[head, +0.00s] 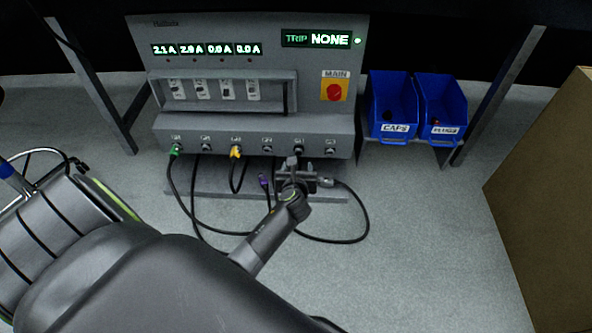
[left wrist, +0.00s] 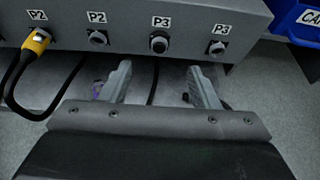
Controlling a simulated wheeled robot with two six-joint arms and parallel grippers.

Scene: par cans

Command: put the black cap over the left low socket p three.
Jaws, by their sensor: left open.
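The left low socket P3 (left wrist: 159,43) is on the lower panel of the grey power box. A dark round piece that looks like the black cap covers its face; it looks black in the head view (head: 298,150) too. The other P3 socket (left wrist: 217,47), to its right, shows a grey face. My left gripper (left wrist: 160,84) is open, its fingers apart just below and in front of the left P3 socket, with nothing between the tips. In the head view, my left gripper (head: 293,168) is just under the panel. My right gripper is not in view.
A yellow plug (left wrist: 38,40) and a green plug (head: 176,149) sit in sockets, with black cables hanging down. Blue bins, CAPS (head: 394,129) and PLUGS (head: 443,130), stand right. A cardboard box (head: 550,190) is far right.

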